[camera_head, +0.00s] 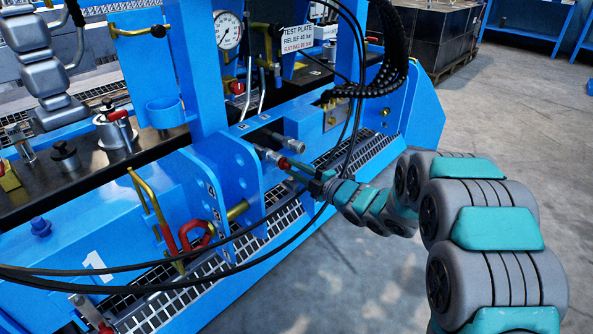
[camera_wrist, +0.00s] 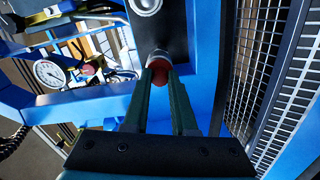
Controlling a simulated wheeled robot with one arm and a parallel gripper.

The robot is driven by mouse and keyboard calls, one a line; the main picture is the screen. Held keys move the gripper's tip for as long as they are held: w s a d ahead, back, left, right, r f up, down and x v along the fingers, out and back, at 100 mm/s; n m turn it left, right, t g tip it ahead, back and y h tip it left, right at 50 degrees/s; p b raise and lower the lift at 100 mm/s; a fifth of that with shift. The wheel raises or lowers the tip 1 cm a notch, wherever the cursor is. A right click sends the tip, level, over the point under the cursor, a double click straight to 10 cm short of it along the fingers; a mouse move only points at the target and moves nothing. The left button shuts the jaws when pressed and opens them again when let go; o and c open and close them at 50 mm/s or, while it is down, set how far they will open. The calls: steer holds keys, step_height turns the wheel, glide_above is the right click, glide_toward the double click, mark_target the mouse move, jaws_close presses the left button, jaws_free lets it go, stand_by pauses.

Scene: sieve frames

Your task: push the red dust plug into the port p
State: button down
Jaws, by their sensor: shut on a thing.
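My gripper (camera_head: 297,170) reaches in from the right to the side of the blue frame. Its jaws are shut on the red dust plug (camera_head: 283,163). In the wrist view the red plug (camera_wrist: 160,74) shows between the two dark green fingers (camera_wrist: 160,85). Its far end meets or nearly meets a silver metal coupling (camera_wrist: 157,56); I cannot tell how deep it sits. In the head view two silver couplings stick out of a dark plate: one in line with the plug (camera_head: 269,155), one further right (camera_head: 294,146). The small port labels are too small to read.
Black hoses (camera_head: 352,110) hang across the frame close to my gripper. A pressure gauge (camera_head: 228,30) and blue upright (camera_head: 195,70) stand behind. A metal grating (camera_head: 290,205) runs below. The concrete floor (camera_head: 360,280) at right is open.

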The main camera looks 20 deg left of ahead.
steer(key=shift+a, duration=0.2)
steer(key=c, duration=0.6)
jaws_free()
steer(key=shift+w, duration=0.1)
steer(key=shift+c, duration=0.2)
steer(key=v, duration=0.7)
steer(key=shift+d, duration=0.35)
